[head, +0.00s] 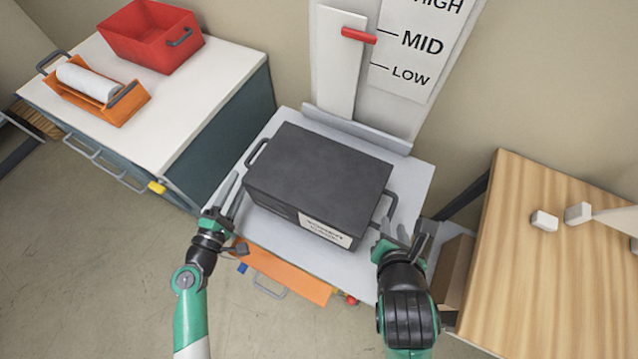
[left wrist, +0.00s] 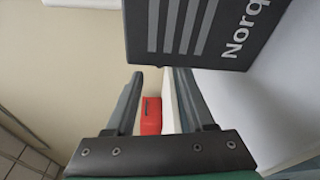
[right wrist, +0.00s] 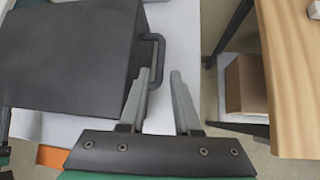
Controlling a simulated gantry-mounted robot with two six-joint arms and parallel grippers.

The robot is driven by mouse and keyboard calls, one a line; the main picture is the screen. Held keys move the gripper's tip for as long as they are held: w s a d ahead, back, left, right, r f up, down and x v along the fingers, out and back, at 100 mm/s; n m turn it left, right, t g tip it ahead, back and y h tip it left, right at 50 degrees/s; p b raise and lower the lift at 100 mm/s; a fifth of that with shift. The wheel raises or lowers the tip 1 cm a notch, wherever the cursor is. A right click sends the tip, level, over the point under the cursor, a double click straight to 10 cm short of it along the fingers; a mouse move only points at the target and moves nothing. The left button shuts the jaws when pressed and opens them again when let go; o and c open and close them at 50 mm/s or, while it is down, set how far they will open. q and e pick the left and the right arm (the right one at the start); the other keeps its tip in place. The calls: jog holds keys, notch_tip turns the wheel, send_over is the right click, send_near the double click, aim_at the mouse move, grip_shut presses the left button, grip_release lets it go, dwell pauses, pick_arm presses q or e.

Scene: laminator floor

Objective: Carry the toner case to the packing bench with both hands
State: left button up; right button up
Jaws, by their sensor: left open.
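The toner case (head: 318,175), a dark grey box with a white front label, rests flat on a light grey platform (head: 408,190). It has a handle on its left end (head: 256,152) and one on its right end (head: 388,207). My left gripper (head: 228,188) is open and empty beside the case's left end, short of the handle; the case also shows in the left wrist view (left wrist: 190,30). My right gripper (head: 404,236) is open just in front of the right handle; in the right wrist view, the handle (right wrist: 157,58) is close by the left finger, and contact is unclear.
A wooden-topped bench (head: 540,270) stands at right with small white pieces on it. A white-topped cabinet (head: 200,100) at left bears a red bin (head: 140,40) and an orange roll holder (head: 115,105). A LOW/MID/HIGH scale (head: 410,60) with a red lever (head: 358,36) stands behind.

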aim_at(250, 158)
pick_arm(q)
jog(key=x, duration=0.8)
jog(key=shift+w, duration=0.25)
pick_arm(e)
jog(key=x, duration=0.8)
jog(key=shift+w+f, duration=0.1)
jog(key=shift+w, duration=0.1)
pick_arm(q)
jog(key=c, duration=0.4)
pick_arm(e)
jog(key=c, duration=0.4)
pick_arm(q)
jog(key=shift+c, duration=1.2)
pick_arm(e)
grip_shut()
pick_arm(q)
grip_shut()
jog(key=shift+r, duration=0.25)
